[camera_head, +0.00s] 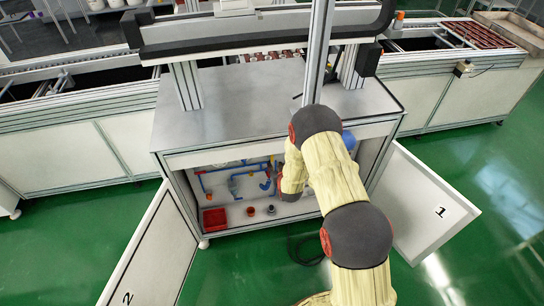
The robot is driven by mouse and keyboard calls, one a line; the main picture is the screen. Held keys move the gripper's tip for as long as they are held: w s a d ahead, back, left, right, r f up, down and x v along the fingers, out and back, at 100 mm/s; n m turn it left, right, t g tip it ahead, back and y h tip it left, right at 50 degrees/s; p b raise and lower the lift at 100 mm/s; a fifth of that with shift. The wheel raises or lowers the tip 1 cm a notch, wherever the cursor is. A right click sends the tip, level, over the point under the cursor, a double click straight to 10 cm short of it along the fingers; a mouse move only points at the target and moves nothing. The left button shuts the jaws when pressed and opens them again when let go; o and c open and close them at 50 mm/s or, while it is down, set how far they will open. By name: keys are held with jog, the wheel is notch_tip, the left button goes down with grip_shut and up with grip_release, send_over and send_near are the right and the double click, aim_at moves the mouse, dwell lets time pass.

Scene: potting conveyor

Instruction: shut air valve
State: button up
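The open cabinet under the workbench holds blue air piping (236,183) with small fittings on its back panel. The air valve cannot be picked out for certain among these fittings at this size. My cream arm reaches down from the right into the cabinet opening, and its wrist end (292,180) is in front of the right part of the piping. My gripper cannot be made out; the arm hides that area. Whether it touches the valve cannot be seen.
A red bin (214,219) and small round parts (271,209) stand on the cabinet floor. Cabinet door 2 (152,262) stands open at the left, door 1 (420,205) at the right. A blue round object (348,140) shows behind my arm. Green floor is clear in front.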

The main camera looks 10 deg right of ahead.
aim_at(272, 156)
jog(key=w+t+b, duration=0.1)
jog(key=w+t, duration=0.1)
jog(key=w+f+t+b, duration=0.1)
jog(key=w+t, duration=0.1)
jog(key=w, duration=0.1)
jog(key=w+t+b, duration=0.1)
jog(key=w+t, duration=0.1)
jog(key=shift+w+f, duration=0.2)
jog(key=shift+w, duration=0.2)
jog(key=shift+w+r, duration=0.1)
jog(key=shift+w, duration=0.25)
jog(key=c, duration=0.3)
jog(key=c, duration=0.4)
grip_shut()
